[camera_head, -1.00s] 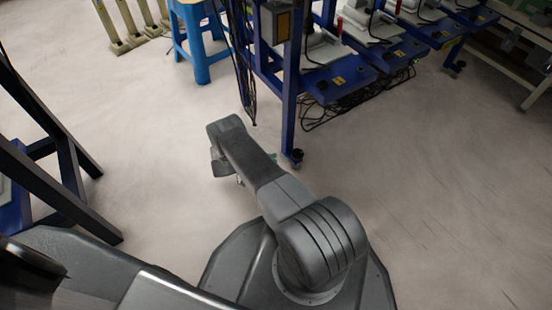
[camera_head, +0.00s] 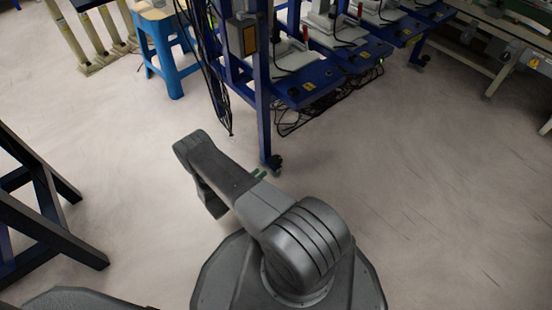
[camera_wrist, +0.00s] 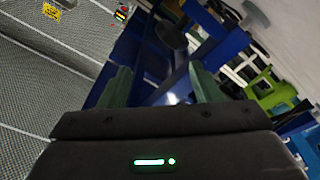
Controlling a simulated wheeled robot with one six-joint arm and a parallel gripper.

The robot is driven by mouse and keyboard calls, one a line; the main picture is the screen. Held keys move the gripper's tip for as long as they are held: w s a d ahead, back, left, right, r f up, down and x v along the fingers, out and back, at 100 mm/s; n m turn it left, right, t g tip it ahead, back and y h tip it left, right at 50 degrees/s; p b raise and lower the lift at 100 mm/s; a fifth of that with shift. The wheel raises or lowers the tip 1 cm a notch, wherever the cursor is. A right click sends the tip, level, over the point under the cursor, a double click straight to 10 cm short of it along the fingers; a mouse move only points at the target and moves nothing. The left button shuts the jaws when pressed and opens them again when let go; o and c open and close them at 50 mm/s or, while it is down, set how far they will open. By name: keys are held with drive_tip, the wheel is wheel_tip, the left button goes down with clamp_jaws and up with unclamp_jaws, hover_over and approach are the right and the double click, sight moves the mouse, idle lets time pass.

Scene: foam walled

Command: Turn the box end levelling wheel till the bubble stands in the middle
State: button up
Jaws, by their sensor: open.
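I cannot make out a levelling wheel, a bubble or the box in any view. My gripper (camera_wrist: 161,84) is open, its two green fingers apart with nothing seen between them but blue framework behind. In the head view my arm reaches forward and left over the floor, and the gripper is mostly hidden behind it; only a bit of green shows. In the wrist view a dark round part (camera_wrist: 171,34) sits by the blue frame beyond the fingers; I cannot tell what it is.
A blue workbench (camera_head: 262,95) with a caster and hanging cables stands ahead of my arm. A blue stool (camera_head: 165,45) is at the back left. A dark frame (camera_head: 45,225) stands at the left. The floor (camera_head: 430,200) at the right is open.

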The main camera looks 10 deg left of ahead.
sight(273, 164)
drive_tip(key=s+d+m+t+y, duration=0.2)
drive_tip(key=s+d+m+y, duration=0.15)
drive_tip(key=y, duration=0.35)
drive_tip(key=shift+m, duration=0.25)
drive_tip(key=b+x, duration=0.1)
drive_tip(key=x, duration=0.3)
drive_tip(key=b+x, duration=0.1)
drive_tip(key=x, duration=0.4)
drive_tip(key=b+x, duration=0.1)
drive_tip(key=x, duration=0.3)
drive_tip(key=shift+w+a+f, duration=0.2)
drive_tip(key=shift+w+f, duration=0.05)
drive_tip(key=shift+w, duration=0.05)
drive_tip(key=c, duration=0.7)
